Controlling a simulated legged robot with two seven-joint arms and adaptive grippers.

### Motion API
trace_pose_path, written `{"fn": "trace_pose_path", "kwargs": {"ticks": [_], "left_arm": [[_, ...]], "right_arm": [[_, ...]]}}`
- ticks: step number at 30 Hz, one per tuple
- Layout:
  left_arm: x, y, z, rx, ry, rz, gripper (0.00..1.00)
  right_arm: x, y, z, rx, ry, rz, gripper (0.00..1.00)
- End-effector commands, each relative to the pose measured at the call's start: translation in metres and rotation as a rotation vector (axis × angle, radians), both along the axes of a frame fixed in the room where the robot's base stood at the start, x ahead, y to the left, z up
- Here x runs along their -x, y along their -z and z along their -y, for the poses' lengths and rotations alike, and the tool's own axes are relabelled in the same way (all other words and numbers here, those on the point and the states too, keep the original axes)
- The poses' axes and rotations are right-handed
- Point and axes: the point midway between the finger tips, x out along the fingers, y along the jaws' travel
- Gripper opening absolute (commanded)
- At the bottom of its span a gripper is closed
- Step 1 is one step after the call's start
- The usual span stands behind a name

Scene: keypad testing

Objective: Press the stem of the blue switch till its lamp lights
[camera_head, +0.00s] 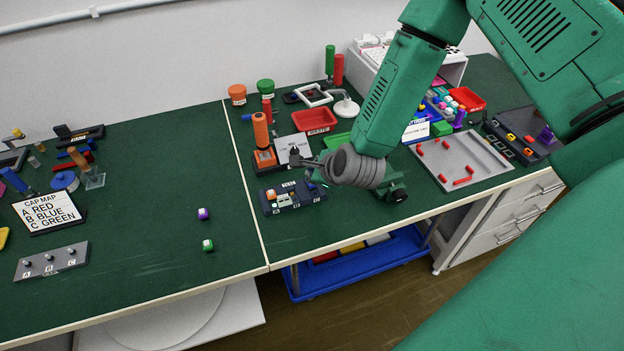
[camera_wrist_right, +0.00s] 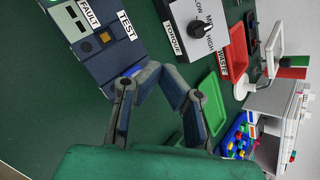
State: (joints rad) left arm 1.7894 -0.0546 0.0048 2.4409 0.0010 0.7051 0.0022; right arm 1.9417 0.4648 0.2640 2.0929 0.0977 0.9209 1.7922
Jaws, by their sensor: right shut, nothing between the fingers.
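A dark blue test box (camera_head: 293,197) with a TEST label lies near the front edge of the table, just right of the seam. It carries small light and coloured parts. It also shows in the right wrist view (camera_wrist_right: 92,62), with FAULT and TEST labels and a small orange-brown square part. My right gripper (camera_head: 306,167) is over the back right of the box. In the right wrist view its fingertips (camera_wrist_right: 155,71) meet, empty, beside the box's TEST end; contact cannot be told. My left gripper is out of view.
A torque dial box (camera_wrist_right: 203,32) and an orange driver (camera_head: 260,130) stand behind the test box. A red tray (camera_head: 314,120) is farther back. A CAP MAP sign (camera_head: 48,211) stands far left.

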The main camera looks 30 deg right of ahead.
Motion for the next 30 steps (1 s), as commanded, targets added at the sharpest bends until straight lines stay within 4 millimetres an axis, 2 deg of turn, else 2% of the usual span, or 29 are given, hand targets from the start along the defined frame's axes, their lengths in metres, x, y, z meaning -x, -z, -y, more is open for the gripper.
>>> {"fn": "trace_pose_path", "kwargs": {"ticks": [20, 30], "left_arm": [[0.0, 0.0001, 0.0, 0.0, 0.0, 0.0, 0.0], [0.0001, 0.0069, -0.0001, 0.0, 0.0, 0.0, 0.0]], "right_arm": [[0.0, 0.0002, 0.0004, -0.002, 0.0, 0.0, 0.0], [0.0011, 0.0076, -0.0012, -0.001, 0.0, -0.001, 0.0]]}}
